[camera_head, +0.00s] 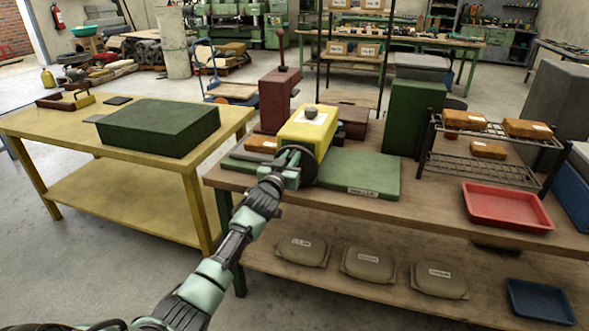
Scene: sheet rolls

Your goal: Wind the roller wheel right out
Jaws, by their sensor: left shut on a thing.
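The roller wheel (306,158) is a dark round handwheel on the near end of a yellow machine (300,130). The machine sits on a green base plate (350,172) on the brown workbench. My left gripper (288,168) is at the wheel's left side and shut on its rim or handle; the gripper hides that part, so I cannot tell which. The wheel's right part shows past the gripper. My right gripper is not in view.
A red machine with a lever (278,95) stands behind the yellow one. A green block (415,115), a wire rack (480,165) and a red tray (507,206) are to the right. A yellow table (60,125) with a green box (160,127) stands left.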

